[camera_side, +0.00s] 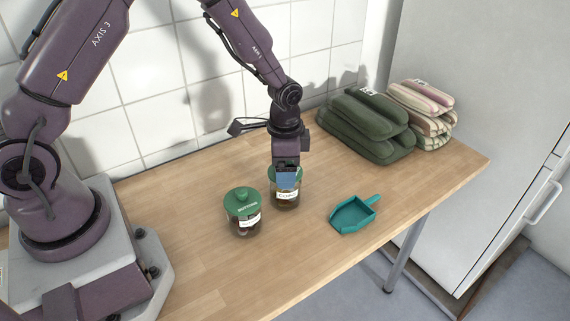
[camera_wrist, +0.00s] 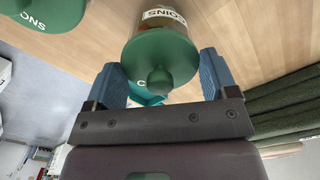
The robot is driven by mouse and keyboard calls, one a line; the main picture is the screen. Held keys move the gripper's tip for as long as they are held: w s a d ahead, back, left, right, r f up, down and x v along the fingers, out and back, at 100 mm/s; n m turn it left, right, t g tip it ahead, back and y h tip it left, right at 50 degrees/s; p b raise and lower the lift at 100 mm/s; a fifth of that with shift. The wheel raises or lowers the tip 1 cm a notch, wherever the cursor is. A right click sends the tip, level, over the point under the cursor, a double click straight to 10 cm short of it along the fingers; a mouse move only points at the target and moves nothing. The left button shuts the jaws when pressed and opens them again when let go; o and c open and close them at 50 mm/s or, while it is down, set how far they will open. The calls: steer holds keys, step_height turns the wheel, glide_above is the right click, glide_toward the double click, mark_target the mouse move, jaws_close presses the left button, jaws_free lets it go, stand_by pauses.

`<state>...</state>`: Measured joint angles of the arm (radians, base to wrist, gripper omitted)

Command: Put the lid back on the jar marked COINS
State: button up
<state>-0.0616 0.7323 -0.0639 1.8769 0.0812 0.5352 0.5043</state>
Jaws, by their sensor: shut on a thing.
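The jar marked COINS (camera_side: 285,198) stands upright on the wooden table, a clear jar with a white label. Its label also shows in the wrist view (camera_wrist: 164,16). A green lid (camera_wrist: 172,55) with a round knob is at the jar's mouth, lined up with it. My gripper (camera_side: 287,174) is over this jar, pointing down, and its blue fingers (camera_wrist: 160,62) are shut on the lid from both sides. The near finger hides part of the lid in the side view, so I cannot tell whether the lid rests fully on the rim.
A second jar (camera_side: 243,222) with a green lid, marked BUTTONS, stands close to the left. A teal scoop (camera_side: 354,214) lies to the right. Folded green towels (camera_side: 365,130) and striped towels (camera_side: 425,105) are stacked at the back right. The front of the table is clear.

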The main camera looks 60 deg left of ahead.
stand_by(0.4)
steer(key=o, duration=0.8)
steer(key=shift+r, duration=3.5)
jaws_close()
steer(key=shift+f, duration=0.15)
